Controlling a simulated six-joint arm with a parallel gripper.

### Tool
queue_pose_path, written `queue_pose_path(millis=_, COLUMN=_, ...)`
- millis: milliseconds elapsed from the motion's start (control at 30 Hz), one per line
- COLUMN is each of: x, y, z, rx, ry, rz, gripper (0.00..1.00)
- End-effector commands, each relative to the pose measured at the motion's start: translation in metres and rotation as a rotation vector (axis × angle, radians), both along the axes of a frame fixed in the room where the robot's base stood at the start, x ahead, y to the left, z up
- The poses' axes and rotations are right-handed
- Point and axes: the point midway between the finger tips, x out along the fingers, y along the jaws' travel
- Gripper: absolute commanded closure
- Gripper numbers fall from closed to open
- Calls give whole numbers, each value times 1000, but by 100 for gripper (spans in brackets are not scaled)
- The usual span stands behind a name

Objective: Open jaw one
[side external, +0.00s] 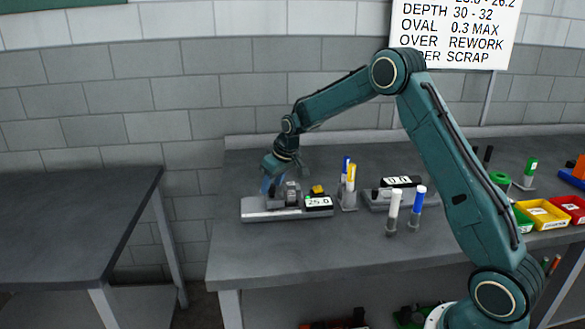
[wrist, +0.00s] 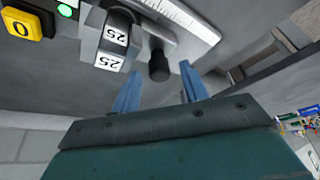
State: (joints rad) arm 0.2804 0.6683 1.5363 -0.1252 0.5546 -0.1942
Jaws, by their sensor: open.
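A grey bench device (side external: 258,214) with a "25.0" display (side external: 318,202) stands at the left of the bench. My gripper (side external: 271,184) is over its left part, pointing down. In the wrist view my gripper (wrist: 160,72) has its two blue fingers apart with nothing held. A short black knob (wrist: 158,66) on an arm of the device shows between the fingertips; I cannot tell whether they touch it. Beside it are grey blocks with two white "25" labels (wrist: 115,48). Which part is jaw one is not marked where I can read it.
A yellow button (wrist: 22,24) and a green lamp (wrist: 65,10) sit near the labels. To the right stand upright yellow (side external: 351,175), white (side external: 394,205) and blue (side external: 418,200) pieces. Behind them is a second device (side external: 378,199). Bins (side external: 541,213) are at far right.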

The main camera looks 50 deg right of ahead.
Motion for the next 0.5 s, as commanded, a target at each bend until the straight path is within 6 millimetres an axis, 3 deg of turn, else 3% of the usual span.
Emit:
queue_pose_path(millis=300, x=1, y=0, z=-2, rx=0, ry=0, rz=0, gripper=55)
queue_pose_path(millis=500, x=1, y=0, z=-1, rx=0, ry=0, rz=0, gripper=95)
